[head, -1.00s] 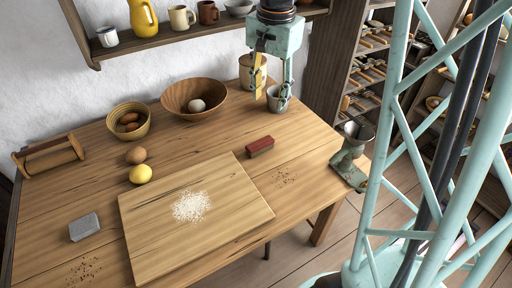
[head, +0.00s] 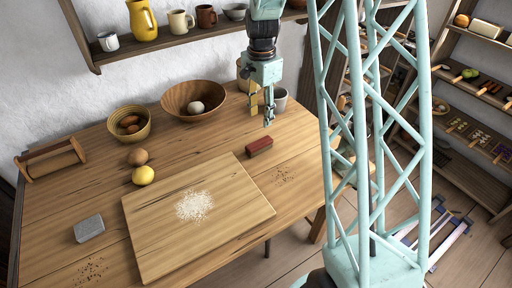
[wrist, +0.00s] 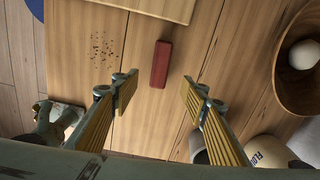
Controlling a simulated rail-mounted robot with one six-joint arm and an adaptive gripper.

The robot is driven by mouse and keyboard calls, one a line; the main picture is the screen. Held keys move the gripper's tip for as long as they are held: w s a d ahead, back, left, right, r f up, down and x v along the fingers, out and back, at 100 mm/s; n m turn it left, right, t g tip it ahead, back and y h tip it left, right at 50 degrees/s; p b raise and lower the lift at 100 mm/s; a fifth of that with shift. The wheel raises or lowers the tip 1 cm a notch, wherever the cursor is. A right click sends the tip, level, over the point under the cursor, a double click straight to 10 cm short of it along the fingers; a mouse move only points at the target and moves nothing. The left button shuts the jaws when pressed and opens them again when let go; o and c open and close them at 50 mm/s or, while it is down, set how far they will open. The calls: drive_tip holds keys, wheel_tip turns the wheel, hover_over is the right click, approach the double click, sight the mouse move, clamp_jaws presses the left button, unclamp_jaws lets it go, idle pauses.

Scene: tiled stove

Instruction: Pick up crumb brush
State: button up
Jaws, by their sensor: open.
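The crumb brush (head: 259,147) is a small red block with a darker lower part. It lies on the wooden table (head: 305,133) just off the upper right edge of the pale board. In the wrist view the brush (wrist: 161,65) lies upright in the picture, ahead of and between the fingers, clear of both. My gripper (head: 268,118) is above the table, behind the brush in the head view. Its two yellow-padded fingers (wrist: 160,92) are wide apart with nothing between them.
A board (head: 155,239) with white flour covers the table's front. A wooden bowl (head: 178,101) with a pale round thing stands left of my gripper. A grey cup (head: 280,100) and a canister (wrist: 267,151) stand close by.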

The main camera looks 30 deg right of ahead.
drive_tip(key=shift+w+f, duration=0.25)
drive_tip(key=shift+f, duration=0.45)
drive_tip(key=shift+f, duration=0.1)
drive_tip(key=b, duration=0.2)
hover_over(259, 142)
drive_tip(key=shift+d+f, duration=0.15)
drive_tip(key=shift+f, duration=4.05)
drive_tip(key=shift+s+f, duration=0.1)
drive_tip(key=shift+f+b, duration=0.55)
drive_tip(key=shift+f, duration=1.9)
drive_tip(key=c, duration=1)
